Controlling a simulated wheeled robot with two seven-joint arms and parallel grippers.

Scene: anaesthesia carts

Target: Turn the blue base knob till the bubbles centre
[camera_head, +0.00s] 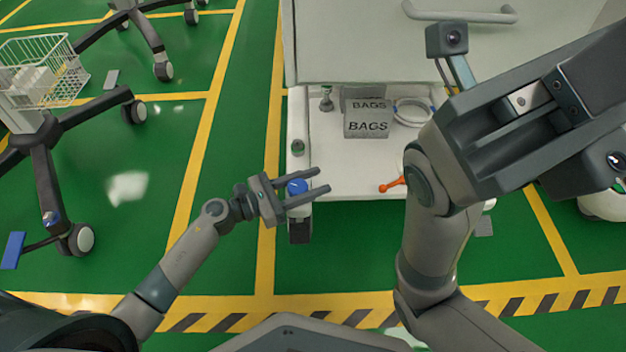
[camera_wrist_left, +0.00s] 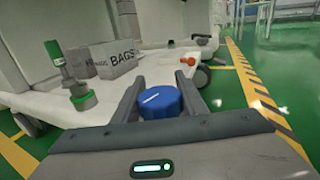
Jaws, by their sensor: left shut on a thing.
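The blue base knob (camera_head: 297,187) sits at the front left corner of the white cart base (camera_head: 345,180). It also shows in the left wrist view (camera_wrist_left: 160,102), with a white line on its top. My left gripper (camera_head: 322,180) has one finger on each side of the knob and is shut on it. A round fitting with a green ring (camera_wrist_left: 82,97) stands on the base beside the knob. I cannot make out any bubbles in either view. My right arm (camera_head: 435,240) fills the right side of the head view, but I cannot make out its fingertips.
Grey boxes marked BAGS (camera_head: 367,125), a coiled tube (camera_head: 412,112) and an orange-ended item (camera_head: 392,184) are on the base. A caster (camera_head: 300,231) is below the knob. A wheeled stand with a wire basket (camera_head: 45,68) is at left. Green floor between is clear.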

